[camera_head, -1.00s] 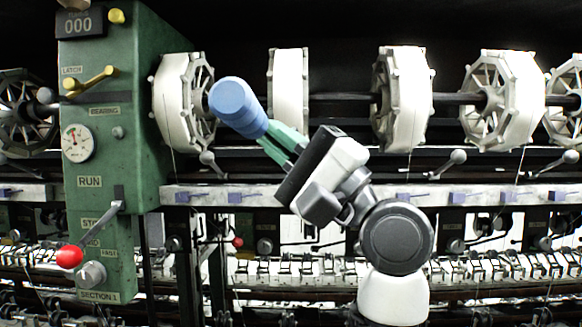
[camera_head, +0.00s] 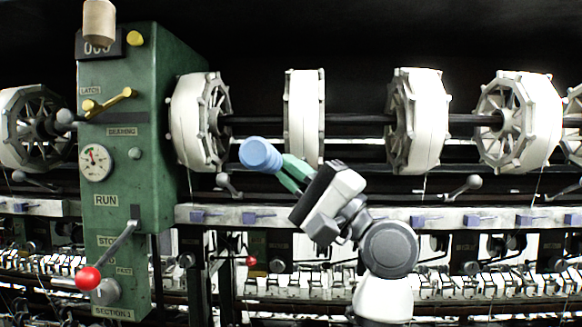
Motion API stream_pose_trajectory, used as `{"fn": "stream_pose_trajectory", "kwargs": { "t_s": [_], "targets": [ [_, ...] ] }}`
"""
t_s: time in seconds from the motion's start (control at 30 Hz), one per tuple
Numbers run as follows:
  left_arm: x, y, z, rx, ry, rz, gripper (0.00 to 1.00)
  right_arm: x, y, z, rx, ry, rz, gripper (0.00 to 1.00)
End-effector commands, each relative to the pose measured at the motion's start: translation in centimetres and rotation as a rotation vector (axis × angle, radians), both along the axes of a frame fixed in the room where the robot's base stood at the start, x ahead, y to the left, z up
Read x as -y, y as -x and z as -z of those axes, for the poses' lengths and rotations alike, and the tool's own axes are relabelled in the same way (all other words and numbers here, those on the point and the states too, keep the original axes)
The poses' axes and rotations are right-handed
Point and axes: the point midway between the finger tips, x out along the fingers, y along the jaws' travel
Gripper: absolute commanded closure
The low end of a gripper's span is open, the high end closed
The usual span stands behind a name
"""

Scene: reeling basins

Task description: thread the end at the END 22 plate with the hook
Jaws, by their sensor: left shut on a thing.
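My left gripper (camera_head: 290,172), with green fingers, is shut on a blue cylindrical handle (camera_head: 261,154). The handle points up and left, its round end toward me. It appears in front of the gap between two white reels, above the pale rail. I take it for the hook's handle; no hook tip shows. No plate reading END 22 can be made out, and no loose thread end is clear. Faint threads hang below some reels. My right gripper is not in view.
A green control box (camera_head: 150,200) stands at the left with a gauge (camera_head: 95,162) and red-knobbed lever (camera_head: 89,279). White reels (camera_head: 418,120) line a dark shaft. Purple clips (camera_head: 339,217) sit along the pale rail (camera_head: 400,215). A tan cylinder (camera_head: 99,22) shows at the top left.

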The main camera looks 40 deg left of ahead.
Motion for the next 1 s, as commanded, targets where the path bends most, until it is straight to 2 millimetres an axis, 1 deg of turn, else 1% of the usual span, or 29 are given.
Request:
{"fn": "stream_pose_trajectory", "kwargs": {
  "t_s": [0.33,0.53,0.7,1.0],
  "targets": [
    [0.0,0.0,0.0,0.0,0.0,0.0,1.0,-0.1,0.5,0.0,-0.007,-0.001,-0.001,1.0],
    [0.2,0.3,0.1,0.001,0.0,0.001,1.0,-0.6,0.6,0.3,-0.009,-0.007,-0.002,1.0],
    [1.3,2.1,0.4,0.004,0.0,0.003,1.0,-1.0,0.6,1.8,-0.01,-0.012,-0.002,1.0],
    [3.4,5.4,0.2,0.002,0.0,0.003,1.0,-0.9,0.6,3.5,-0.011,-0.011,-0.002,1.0]
  ]
}}
